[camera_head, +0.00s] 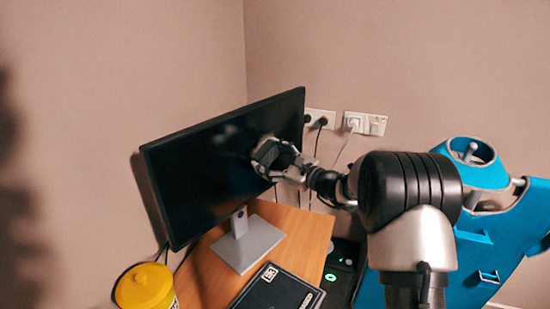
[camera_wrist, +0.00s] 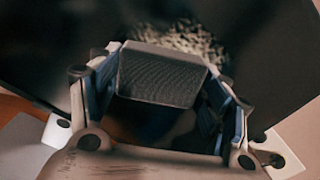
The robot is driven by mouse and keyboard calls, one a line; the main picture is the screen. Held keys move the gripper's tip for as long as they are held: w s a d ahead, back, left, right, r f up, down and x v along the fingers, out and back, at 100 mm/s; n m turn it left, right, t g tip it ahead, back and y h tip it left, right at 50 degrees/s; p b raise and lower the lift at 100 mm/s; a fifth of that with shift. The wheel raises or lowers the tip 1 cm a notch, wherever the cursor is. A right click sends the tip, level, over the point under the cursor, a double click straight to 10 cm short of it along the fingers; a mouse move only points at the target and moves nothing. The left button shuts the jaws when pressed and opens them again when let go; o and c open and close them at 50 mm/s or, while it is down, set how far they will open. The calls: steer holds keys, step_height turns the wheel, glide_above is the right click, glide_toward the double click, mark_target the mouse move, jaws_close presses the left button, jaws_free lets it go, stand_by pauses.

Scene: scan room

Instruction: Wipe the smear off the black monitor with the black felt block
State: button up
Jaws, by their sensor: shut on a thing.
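The black monitor (camera_head: 205,170) stands on a silver foot on the wooden desk, its dark screen also filling much of the wrist view (camera_wrist: 275,60). My gripper (camera_head: 277,162) is at the right part of the screen, shut on the black felt block (camera_head: 265,152). In the wrist view the felt block (camera_wrist: 160,77) sits between the fingers of my gripper (camera_wrist: 162,88). A pale speckled smear (camera_wrist: 190,37) shows on the screen just beyond the block, partly hidden by it. I cannot tell whether the block touches the screen. The smear is not clear in the head view.
The wooden desk (camera_head: 312,232) carries a black flat case (camera_head: 278,292) in front of the monitor foot (camera_head: 247,243). A yellow tub (camera_head: 146,288) stands at the lower left. Wall sockets with plugged cables (camera_head: 365,123) are behind. A blue piece of equipment (camera_head: 500,245) stands at right.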

mark_target(280, 136)
steer(key=shift+s+a, duration=1.75)
steer(key=shift+s, duration=0.1)
steer(key=shift+r+p, duration=0.65)
steer(key=shift+r, duration=0.8)
steer(key=shift+w+d+f, duration=0.1)
steer(key=shift+w+d, duration=0.75)
steer(key=shift+w, duration=0.05)
steer(key=shift+w+d+p, duration=0.8)
steer(key=shift+w+d, duration=3.15)
steer(key=shift+w, duration=0.1)
steer(key=shift+a, duration=0.1)
